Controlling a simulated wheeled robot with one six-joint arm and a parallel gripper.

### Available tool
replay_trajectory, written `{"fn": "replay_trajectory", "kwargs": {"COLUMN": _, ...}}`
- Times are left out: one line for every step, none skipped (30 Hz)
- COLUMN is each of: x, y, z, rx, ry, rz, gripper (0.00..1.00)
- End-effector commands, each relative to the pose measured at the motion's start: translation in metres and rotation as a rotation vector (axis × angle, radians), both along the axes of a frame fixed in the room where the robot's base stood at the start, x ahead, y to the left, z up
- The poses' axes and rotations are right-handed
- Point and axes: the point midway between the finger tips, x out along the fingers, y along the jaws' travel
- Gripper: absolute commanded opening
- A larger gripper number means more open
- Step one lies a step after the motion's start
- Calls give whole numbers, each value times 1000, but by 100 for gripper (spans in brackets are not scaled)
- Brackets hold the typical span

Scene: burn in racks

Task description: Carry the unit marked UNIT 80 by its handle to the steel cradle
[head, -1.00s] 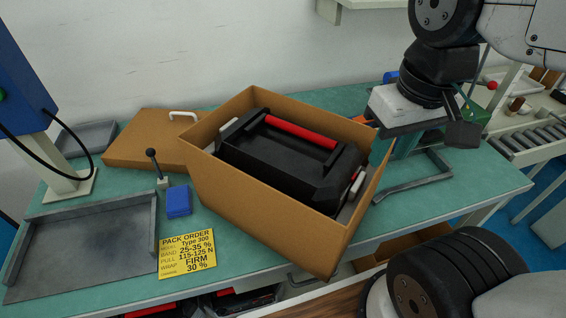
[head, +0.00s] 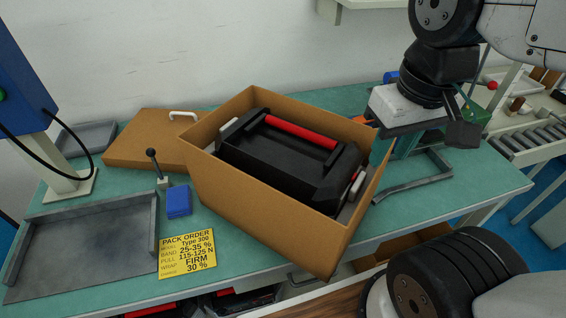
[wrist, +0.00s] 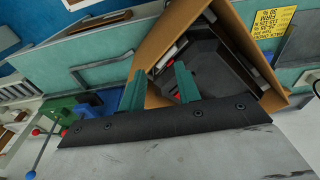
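A black unit with a red handle (head: 300,131) lies in an open cardboard box (head: 265,215) on the green bench. No UNIT 80 marking is readable on it. My gripper (head: 392,147) hangs at the right end of the box, apart from the handle. In the wrist view its two teal fingers (wrist: 160,85) are spread with nothing held, and the box wall and black unit (wrist: 210,60) show beyond them. A grey steel tray with raised edges (head: 85,245) is at the left. A grey metal frame (head: 415,182) lies right of the box. I cannot tell which is the cradle.
A cardboard lid with a white handle (head: 145,140) lies behind the box. A small lever (head: 155,168), a blue block (head: 178,201) and a yellow pack order card (head: 187,254) are at its left. A blue machine (head: 25,85) stands far left, a roller conveyor (head: 530,140) at right.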

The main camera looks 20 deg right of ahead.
Motion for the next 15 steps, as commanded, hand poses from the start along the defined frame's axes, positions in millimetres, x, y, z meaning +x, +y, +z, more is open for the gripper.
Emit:
{"fn": "replay_trajectory", "kwargs": {"x": 0, "y": 0, "z": 0, "rx": 0, "ry": 0, "rz": 0, "gripper": 38}}
{"fn": "replay_trajectory", "kwargs": {"x": 0, "y": 0, "z": 0, "rx": 0, "ry": 0, "rz": 1, "gripper": 45}}
{"fn": "replay_trajectory", "kwargs": {"x": 0, "y": 1, "z": 0, "rx": 0, "ry": 1, "rz": 6, "gripper": 45}}
{"fn": "replay_trajectory", "kwargs": {"x": 1, "y": 2, "z": -1, "rx": 1, "ry": 8, "rz": 13, "gripper": 45}}
{"fn": "replay_trajectory", "kwargs": {"x": 1, "y": 4, "z": -3, "rx": 0, "ry": 18, "rz": 22, "gripper": 45}}
{"fn": "replay_trajectory", "kwargs": {"x": 3, "y": 6, "z": -6, "rx": -1, "ry": 35, "rz": 34, "gripper": 45}}
{"fn": "replay_trajectory", "kwargs": {"x": 6, "y": 9, "z": -8, "rx": -1, "ry": 50, "rz": 46, "gripper": 45}}
{"fn": "replay_trajectory", "kwargs": {"x": 9, "y": 12, "z": -9, "rx": -3, "ry": 64, "rz": 60, "gripper": 45}}
{"fn": "replay_trajectory", "kwargs": {"x": 16, "y": 17, "z": -10, "rx": -8, "ry": 84, "rz": 80, "gripper": 45}}
{"fn": "replay_trajectory", "kwargs": {"x": 22, "y": 20, "z": -10, "rx": -13, "ry": 98, "rz": 98, "gripper": 45}}
{"fn": "replay_trajectory", "kwargs": {"x": 29, "y": 23, "z": -10, "rx": -19, "ry": 110, "rz": 118, "gripper": 45}}
{"fn": "replay_trajectory", "kwargs": {"x": 40, "y": 28, "z": -11, "rx": -31, "ry": 125, "rz": 148, "gripper": 45}}
{"fn": "replay_trajectory", "kwargs": {"x": 49, "y": 32, "z": -11, "rx": -40, "ry": 134, "rz": 173, "gripper": 45}}
{"fn": "replay_trajectory", "kwargs": {"x": 58, "y": 36, "z": -11, "rx": -49, "ry": 142, "rz": 198, "gripper": 45}}
{"fn": "replay_trajectory", "kwargs": {"x": 71, "y": 42, "z": -11, "rx": -62, "ry": 150, "rz": 233, "gripper": 45}}
